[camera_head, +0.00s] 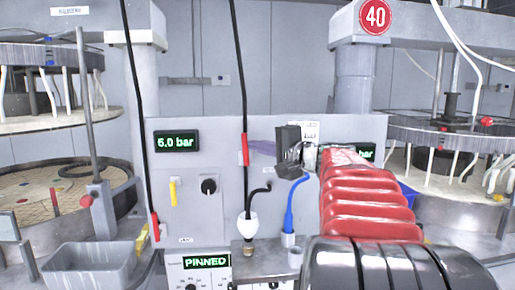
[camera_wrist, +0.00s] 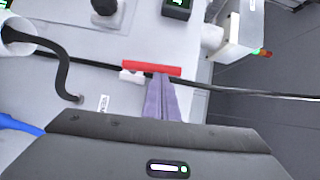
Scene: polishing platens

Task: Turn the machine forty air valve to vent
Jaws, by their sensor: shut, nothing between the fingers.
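A red valve handle (camera_head: 244,149) stands upright, in line with a black hose, on the grey panel below and left of the round red "40" sign (camera_head: 376,16). The handle also shows in the wrist view (camera_wrist: 152,68), lying along the hose above a small white block. My gripper (camera_head: 252,144) reaches in from the right; its pale purple fingers are together with nothing between them. In the wrist view the fingertips (camera_wrist: 160,78) are right at the handle's middle, overlapping its edge; I cannot tell whether they touch. No vent marking is readable.
A second red handle (camera_head: 155,226) sits lower left on another black hose. A white cup fitting (camera_head: 247,227) and blue hose (camera_head: 293,205) stand below. A grey bin (camera_head: 90,268) is left.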

